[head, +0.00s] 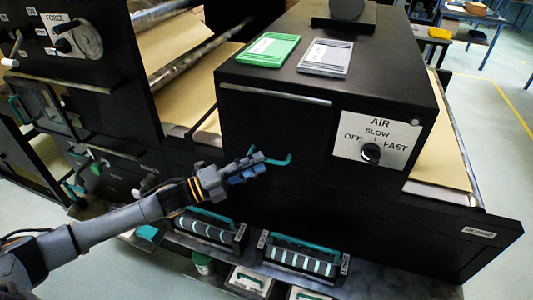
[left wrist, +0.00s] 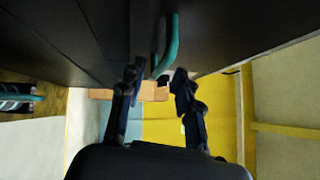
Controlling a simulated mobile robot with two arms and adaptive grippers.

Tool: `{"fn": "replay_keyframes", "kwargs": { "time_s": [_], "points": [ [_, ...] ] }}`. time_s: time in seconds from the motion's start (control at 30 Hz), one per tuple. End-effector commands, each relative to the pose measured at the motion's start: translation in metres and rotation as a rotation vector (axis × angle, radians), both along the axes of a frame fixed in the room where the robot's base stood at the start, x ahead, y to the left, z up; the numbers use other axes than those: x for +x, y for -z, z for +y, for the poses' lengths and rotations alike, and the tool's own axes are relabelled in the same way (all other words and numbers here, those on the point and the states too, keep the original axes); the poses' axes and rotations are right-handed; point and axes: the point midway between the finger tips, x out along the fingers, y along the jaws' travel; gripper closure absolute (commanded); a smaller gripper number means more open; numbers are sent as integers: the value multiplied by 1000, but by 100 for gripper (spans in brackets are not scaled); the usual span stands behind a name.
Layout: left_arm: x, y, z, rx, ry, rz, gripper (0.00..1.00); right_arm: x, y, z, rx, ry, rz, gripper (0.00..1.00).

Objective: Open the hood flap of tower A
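A black hood (head: 280,125) stands in the middle of the head view, with a teal handle (head: 283,160) low on its front face. The front face looks closed; no tower letter is readable on it. My left gripper (head: 260,165) is at the left end of this handle. In the left wrist view my left gripper (left wrist: 157,75) has its two fingers apart. The teal handle (left wrist: 170,45) comes down between the fingertips, with gaps beside it, so it does not look clamped. My right gripper is not in view.
An AIR panel (head: 376,140) with a black knob is on the hood's front right. A green tray (head: 268,50) and a grey tray (head: 325,58) lie on top. Teal-handled cassettes (head: 300,258) sit below. A FORCE panel (head: 72,38) is at upper left.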

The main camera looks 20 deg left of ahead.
Motion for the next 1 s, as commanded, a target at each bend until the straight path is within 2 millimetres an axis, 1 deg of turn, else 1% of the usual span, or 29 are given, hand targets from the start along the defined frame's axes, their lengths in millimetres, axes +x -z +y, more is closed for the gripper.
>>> {"fn": "replay_keyframes", "kwargs": {
  "time_s": [0.03, 0.1, 0.17, 0.33, 0.6, 0.63, 0.67, 0.7, 0.8, 1.0],
  "points": [
    [7, -6, -8, -1, 1, -3, 66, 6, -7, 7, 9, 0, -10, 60],
    [14, -6, -15, -1, 1, -2, 66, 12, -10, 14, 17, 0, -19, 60],
    [18, -6, -20, -1, 1, -1, 66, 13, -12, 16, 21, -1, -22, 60],
    [25, -5, -28, 0, 1, 1, 66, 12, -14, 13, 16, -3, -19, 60],
    [26, -5, -28, 1, 0, 1, 66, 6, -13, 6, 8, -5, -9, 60],
    [26, -5, -28, 1, 0, 1, 68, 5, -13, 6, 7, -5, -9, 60],
    [26, -5, -28, 1, 0, 1, 74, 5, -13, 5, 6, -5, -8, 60],
    [26, -5, -28, 1, 0, 1, 83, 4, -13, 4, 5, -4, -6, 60],
    [25, -5, -28, 1, 0, 1, 100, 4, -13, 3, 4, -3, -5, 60],
    [25, -5, -28, 1, 0, 1, 100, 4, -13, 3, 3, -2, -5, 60]
  ]
}}
